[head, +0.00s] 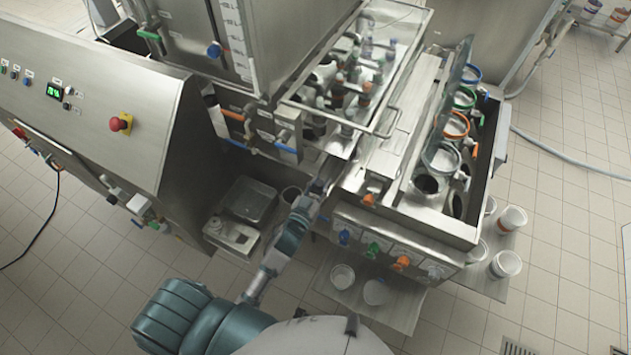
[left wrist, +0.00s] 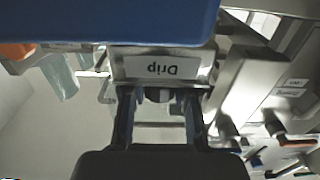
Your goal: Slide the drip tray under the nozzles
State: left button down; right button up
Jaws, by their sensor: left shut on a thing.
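The drip tray (left wrist: 160,67) shows in the left wrist view as a metal front with an upside-down "Drip" label. A small handle (left wrist: 158,95) sits just below that label. My left gripper (left wrist: 158,104) has one finger on each side of the handle and is shut on it. In the head view my left gripper (head: 318,186) reaches in at the front of the filler, below and in front of the nozzles (head: 352,88). The rest of the tray is hard to make out there. My right gripper is out of view.
A blue bar (left wrist: 130,22) crosses close above the label. Cup holders with coloured rims (head: 456,125) stand right of the nozzles. A front panel with coloured knobs (head: 374,249) and white cups (head: 343,277) lie right of my arm. A control cabinet (head: 90,120) stands left.

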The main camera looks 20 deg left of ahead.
pick_arm(q)
jog(key=c, duration=0.9)
grip_release()
jog(key=shift+d, duration=0.2)
jog(key=shift+o, duration=0.2)
jog(key=shift+d, duration=0.2)
jog(key=s, duration=1.2)
jog(key=shift+a, duration=0.35)
jog(key=shift+a, duration=0.15)
